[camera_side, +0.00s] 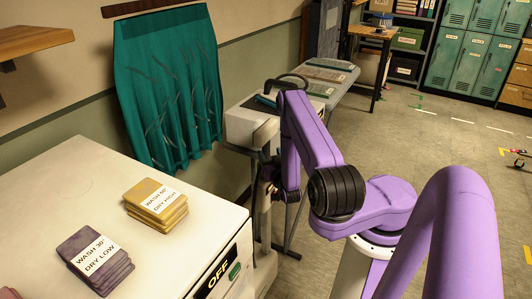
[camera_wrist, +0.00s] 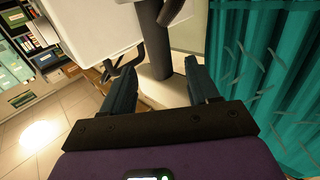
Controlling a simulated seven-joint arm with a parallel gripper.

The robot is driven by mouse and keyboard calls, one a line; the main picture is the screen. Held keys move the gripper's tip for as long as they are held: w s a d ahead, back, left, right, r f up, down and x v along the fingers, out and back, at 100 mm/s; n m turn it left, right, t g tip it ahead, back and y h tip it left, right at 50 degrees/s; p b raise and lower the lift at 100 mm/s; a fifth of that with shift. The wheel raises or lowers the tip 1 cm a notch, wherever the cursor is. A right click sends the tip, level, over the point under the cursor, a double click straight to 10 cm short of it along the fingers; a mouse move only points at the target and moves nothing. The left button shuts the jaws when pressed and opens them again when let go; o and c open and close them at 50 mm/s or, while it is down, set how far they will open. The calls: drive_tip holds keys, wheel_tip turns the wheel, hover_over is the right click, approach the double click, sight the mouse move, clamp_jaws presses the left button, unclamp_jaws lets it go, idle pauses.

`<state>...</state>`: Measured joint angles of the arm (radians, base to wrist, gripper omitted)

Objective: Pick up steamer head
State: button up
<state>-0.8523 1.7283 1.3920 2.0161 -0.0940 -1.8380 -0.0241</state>
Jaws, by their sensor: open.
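A dark, rounded upright piece, which looks like the steamer head (camera_wrist: 153,45), stands just beyond my fingertips in the wrist view, above a pale base. A dark curved part joins it at the top edge. My gripper (camera_wrist: 163,78) is open, with one finger on either side of the lower part of this piece and nothing clamped. I cannot tell whether either finger touches it. In the side view my gripper (camera_side: 268,172) is small and dark beside a pale post (camera_side: 264,222), partly covered by my arm. The steamer head is not clear there.
A teal pleated cloth (camera_side: 168,85) hangs on the wall, close on the right in the wrist view. A white box (camera_side: 246,126) with a dark loop stands behind my arm.

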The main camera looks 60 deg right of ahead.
sight(267, 148)
drive_tip(key=x, duration=0.6)
clamp_jaws()
